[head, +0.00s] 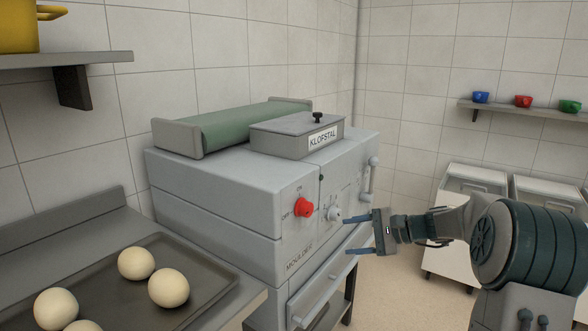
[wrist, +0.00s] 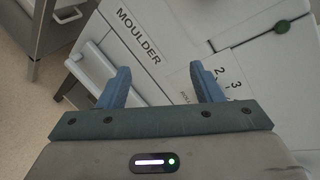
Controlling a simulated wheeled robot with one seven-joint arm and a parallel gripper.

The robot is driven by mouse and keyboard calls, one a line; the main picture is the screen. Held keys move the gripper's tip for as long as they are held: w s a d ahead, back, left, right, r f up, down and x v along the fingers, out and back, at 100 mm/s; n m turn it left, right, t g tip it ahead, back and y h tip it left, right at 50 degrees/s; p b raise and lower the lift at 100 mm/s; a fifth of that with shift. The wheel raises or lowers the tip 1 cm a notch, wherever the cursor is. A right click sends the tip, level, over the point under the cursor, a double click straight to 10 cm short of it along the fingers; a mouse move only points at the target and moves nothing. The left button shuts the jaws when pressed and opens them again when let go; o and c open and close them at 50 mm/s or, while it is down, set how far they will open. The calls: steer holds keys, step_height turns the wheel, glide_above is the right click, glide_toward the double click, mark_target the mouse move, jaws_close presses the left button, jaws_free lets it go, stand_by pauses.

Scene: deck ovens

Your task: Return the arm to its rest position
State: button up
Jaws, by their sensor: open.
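My gripper (head: 352,234) is at the centre right of the head view, its two blue fingers apart and nothing between them. It is in front of the grey moulder (head: 215,215), level with the white dial (head: 334,213) and close to it; I cannot tell the exact gap. In the wrist view my gripper (wrist: 163,88) is open over the moulder's front, with the MOULDER lettering (wrist: 138,36) above the left finger and printed numbers beside the right finger. My arm reaches in from the right of the head view.
A red knob (head: 303,207) and a lower handle (head: 330,289) stick out from the moulder's front. A tray (head: 212,279) with several dough balls lies at the lower left. White bins (head: 452,230) stand behind my arm. A wall shelf (head: 520,109) holds three coloured bowls.

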steer(key=s+a+r+n+g+h+p, duration=0.2)
steer(key=s+a+r+n+h+p, duration=0.1)
steer(key=s, duration=0.5)
steer(key=s+a+r+n+g+h+p, duration=0.2)
steer(key=s+a+r+h+p, duration=0.1)
steer(key=s, duration=0.5)
steer(key=s+d+r+n+h+p, duration=0.2)
steer(key=s+n+h+p, duration=0.1)
steer(key=s, duration=0.5)
steer(key=s+d+r+n+t+h+p, duration=0.1)
steer(key=s+d+r+n+h+p, duration=0.1)
steer(key=s, duration=0.7)
steer(key=shift+r+n+h+p, duration=0.25)
steer(key=shift+n+h+p, duration=0.45)
steer(key=shift+n+p, duration=0.45)
